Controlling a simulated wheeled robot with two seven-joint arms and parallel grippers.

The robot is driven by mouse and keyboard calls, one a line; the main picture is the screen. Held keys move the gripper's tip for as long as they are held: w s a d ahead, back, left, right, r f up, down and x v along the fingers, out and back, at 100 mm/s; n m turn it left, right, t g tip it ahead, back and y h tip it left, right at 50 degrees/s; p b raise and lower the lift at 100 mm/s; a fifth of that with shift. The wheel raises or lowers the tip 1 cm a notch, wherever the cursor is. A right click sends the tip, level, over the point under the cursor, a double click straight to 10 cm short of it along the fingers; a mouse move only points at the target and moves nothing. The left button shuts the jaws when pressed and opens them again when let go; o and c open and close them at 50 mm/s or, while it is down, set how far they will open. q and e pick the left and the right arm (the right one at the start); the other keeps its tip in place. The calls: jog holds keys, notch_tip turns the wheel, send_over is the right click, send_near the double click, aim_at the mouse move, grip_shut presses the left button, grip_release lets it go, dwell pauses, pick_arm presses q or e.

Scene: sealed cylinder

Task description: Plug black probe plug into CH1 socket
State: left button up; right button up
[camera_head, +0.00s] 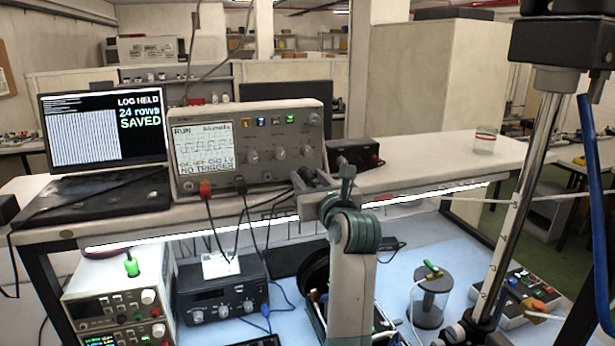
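The oscilloscope (250,145) stands on the upper shelf, its screen reading "RUN" and "NO TRIGGER". A red plug (205,190) sits at the lower left of its front panel. A black plug (240,185) with a black cable sits to the right of the red one, at the panel's lower edge. The view is too small to read the socket labels. My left gripper (304,180) is at the oscilloscope's lower right corner, to the right of the black plug. Its fingers are small and dark, partly hidden by its own wrist; I cannot tell whether they hold anything. My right gripper does not show.
A laptop (104,128) reading "LOG HELD 24 rows SAVED" is left of the oscilloscope. A black box (355,153) is close on its right; a glass jar (485,141) stands farther right. A clear cylinder (430,304) and several instruments occupy the lower bench. Cables hang below the shelf.

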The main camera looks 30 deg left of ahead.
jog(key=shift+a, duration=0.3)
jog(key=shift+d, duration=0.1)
pick_arm(q)
jog(key=c, duration=0.9)
grip_shut()
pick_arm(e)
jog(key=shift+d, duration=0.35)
pick_arm(q)
jog(key=shift+s+d+f, duration=0.1)
jog(key=shift+d, duration=0.05)
jog(key=shift+s+d, duration=0.45)
jog(key=shift+d, duration=0.05)
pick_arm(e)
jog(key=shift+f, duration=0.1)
